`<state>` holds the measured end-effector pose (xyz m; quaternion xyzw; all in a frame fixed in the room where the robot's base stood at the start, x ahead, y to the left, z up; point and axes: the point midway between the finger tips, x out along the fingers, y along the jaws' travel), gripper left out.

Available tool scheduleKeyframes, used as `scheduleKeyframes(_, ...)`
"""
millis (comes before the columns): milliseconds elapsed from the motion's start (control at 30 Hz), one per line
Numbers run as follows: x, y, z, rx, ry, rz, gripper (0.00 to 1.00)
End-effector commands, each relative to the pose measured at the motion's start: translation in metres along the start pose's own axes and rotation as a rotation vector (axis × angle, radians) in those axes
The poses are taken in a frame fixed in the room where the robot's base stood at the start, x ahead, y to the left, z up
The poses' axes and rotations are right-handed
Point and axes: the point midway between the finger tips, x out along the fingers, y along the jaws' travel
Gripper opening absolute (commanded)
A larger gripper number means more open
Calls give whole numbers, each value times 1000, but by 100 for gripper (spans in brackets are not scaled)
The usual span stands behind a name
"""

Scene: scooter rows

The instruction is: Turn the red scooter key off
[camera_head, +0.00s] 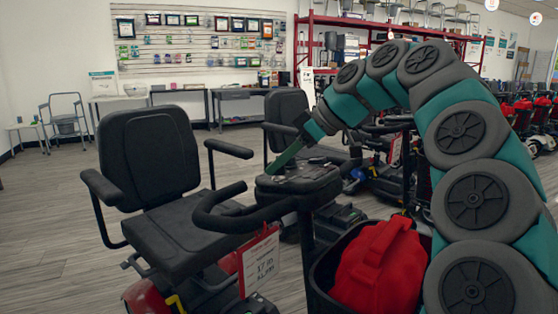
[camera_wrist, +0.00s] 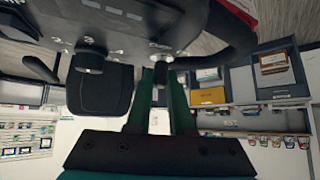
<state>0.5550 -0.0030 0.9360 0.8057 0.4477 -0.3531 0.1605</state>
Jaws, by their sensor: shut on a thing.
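The red scooter (camera_head: 148,298) stands in the middle of the head view, with a black seat (camera_head: 152,160) and a dark control console (camera_head: 312,176) between its handlebars. My gripper (camera_head: 274,168) reaches down to the console from above, its green fingers at the console's top. In the wrist view the console (camera_wrist: 125,18) shows upside down at the top, with a dark round knob (camera_wrist: 90,60). The small key (camera_wrist: 160,72) sits on the console between my fingertips (camera_wrist: 161,78), and they are shut on it. The key's turned position is hard to make out.
A red bag (camera_head: 375,268) sits in the scooter's front basket (camera_head: 322,275). A paper tag (camera_head: 259,263) hangs below the handlebar (camera_head: 212,212). More scooters stand behind, near red shelving (camera_head: 385,24). Grey floor (camera_head: 50,215) is clear at left.

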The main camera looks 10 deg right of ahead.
Motion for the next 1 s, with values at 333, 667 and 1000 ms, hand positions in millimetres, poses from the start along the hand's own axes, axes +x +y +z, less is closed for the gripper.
scheduleKeyframes(333,0,2,-1,-79,1,-103,0)
scheduleKeyframes(667,0,1,0,-97,0,-129,0)
scheduleKeyframes(1000,0,1,0,-97,0,-128,30)
